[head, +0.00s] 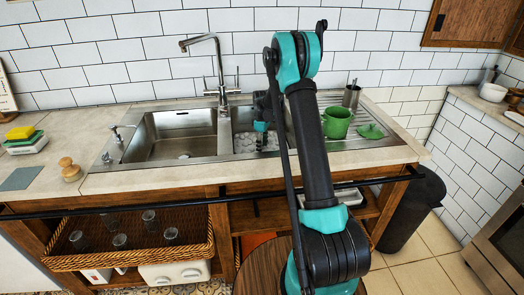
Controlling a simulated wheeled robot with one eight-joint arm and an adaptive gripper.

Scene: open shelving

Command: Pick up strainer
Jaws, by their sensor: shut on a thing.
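My arm reaches over the counter in the head view, and my gripper (262,128) points down over the small middle sink basin. A grey, speckled piece, which looks like the strainer (270,143), shows at the fingertips in that basin. My gripper is shut on it. The grip itself is small and partly hidden by my arm, and I cannot tell whether the strainer touches the basin floor.
The large sink basin (180,138) and faucet (205,62) stand to the left. A green mug (337,122), a green dish (371,131) and a metal cup (351,95) are right. A wicker basket (195,250) with several glasses sits below.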

